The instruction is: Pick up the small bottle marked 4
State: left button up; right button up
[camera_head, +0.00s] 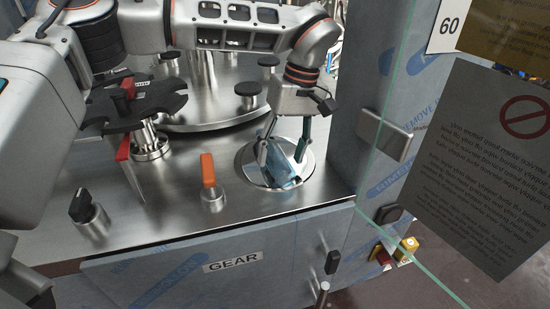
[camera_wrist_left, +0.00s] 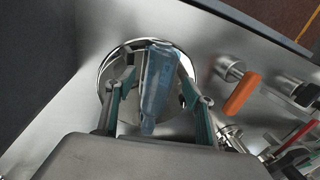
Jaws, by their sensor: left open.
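A blue, film-like object (camera_head: 283,166) is in the round shiny recess (camera_head: 254,180) of the steel worktop. It also shows in the left wrist view (camera_wrist_left: 157,86), narrow and tapering towards the gripper. It may be the small bottle, but I cannot read a 4 or any other mark on it. My left gripper (camera_head: 282,152) is over the recess, pointing down, with its fingers open on either side of the blue object. In the left wrist view the fingers (camera_wrist_left: 156,92) stand apart from it with visible gaps. My right gripper is not in view.
An orange-handled valve (camera_head: 209,176) stands just left of the recess. A black star-shaped wheel (camera_head: 135,108) and a black knob (camera_head: 82,207) are farther left. A film-covered column (camera_head: 365,100) and a glass panel with a grey sign (camera_head: 480,170) close off the right.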

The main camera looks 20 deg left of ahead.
pick_arm(q)
notch_tip(320, 180, down, 2)
jog(key=shift+s+a, duration=0.1)
jog(key=shift+a, duration=0.05)
jog(key=c, duration=1.1)
jog(key=shift+c, duration=0.2)
